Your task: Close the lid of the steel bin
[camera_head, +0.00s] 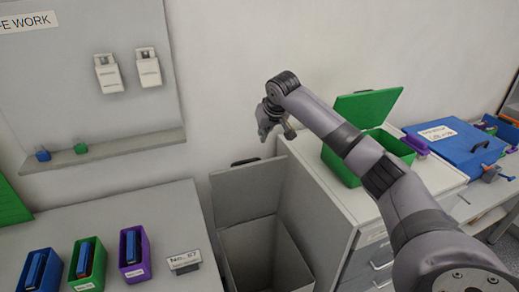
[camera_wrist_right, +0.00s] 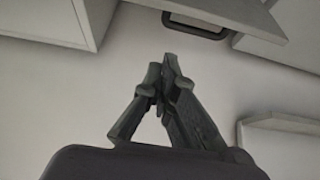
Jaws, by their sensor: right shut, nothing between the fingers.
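The steel bin (camera_head: 262,262) stands in the gap between the left table and the grey cabinet. Its grey lid (camera_head: 248,190) stands raised at the back, with a dark handle (camera_head: 245,161) at its top edge. In the right wrist view the lid (camera_wrist_right: 235,12) and its dark handle (camera_wrist_right: 195,24) show at the top. My right gripper (camera_head: 268,134) is above and a little right of the lid, apart from it. The right wrist view shows the gripper's fingertips (camera_wrist_right: 163,75) together and empty. My left gripper is not in view.
The cabinet (camera_head: 322,195) right of the bin carries an open green box (camera_head: 345,168). A blue case (camera_head: 455,140) lies farther right. The left table (camera_head: 110,230) holds blue, green and purple holders and a small sign (camera_head: 184,261). A wall panel shelf (camera_head: 110,150) is at upper left.

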